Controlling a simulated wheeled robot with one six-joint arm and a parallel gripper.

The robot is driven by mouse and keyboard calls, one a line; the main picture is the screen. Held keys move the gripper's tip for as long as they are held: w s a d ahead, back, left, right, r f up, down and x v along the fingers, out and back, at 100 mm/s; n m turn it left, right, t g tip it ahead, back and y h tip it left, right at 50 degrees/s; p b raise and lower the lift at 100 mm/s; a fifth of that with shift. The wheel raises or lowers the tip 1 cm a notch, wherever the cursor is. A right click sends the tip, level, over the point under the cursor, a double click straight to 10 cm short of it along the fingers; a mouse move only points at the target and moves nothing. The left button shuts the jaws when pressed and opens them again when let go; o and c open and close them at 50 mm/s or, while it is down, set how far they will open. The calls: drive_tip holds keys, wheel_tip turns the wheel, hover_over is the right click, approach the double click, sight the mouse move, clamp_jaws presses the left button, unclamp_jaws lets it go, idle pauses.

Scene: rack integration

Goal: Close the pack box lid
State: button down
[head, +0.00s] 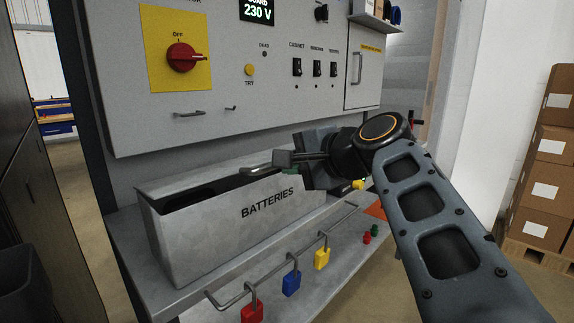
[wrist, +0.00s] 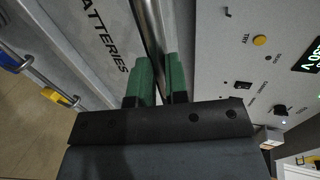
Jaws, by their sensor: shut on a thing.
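The pack box (head: 235,225) is a grey metal box marked BATTERIES on the shelf under the control panel. A dark gap shows along its top at the left, so it stands partly open. My gripper (head: 288,163) is over the box's right part. It is shut on a grey metal bar (head: 260,170), which appears to be the lid's handle. In the wrist view the bar (wrist: 152,35) runs between the green fingertips of my gripper (wrist: 160,78), beside the box front (wrist: 90,35). The lid's surface is hard to make out, and my gripper hides part of the box top.
A rail in front of the box holds red (head: 252,312), blue (head: 291,283) and yellow (head: 322,258) padlocks. The panel (head: 225,100) with a red rotary switch (head: 186,57) and small handles rises behind the box. Cardboard boxes (head: 545,150) stand at far right.

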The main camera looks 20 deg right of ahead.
drive_tip(key=f+b, duration=0.2)
drive_tip(key=f, duration=0.1)
drive_tip(key=shift+s+d+f, duration=0.1)
drive_tip(key=shift+s+f, duration=0.1)
drive_tip(key=shift+f, duration=0.05)
drive_tip(key=c, duration=1.1)
unclamp_jaws()
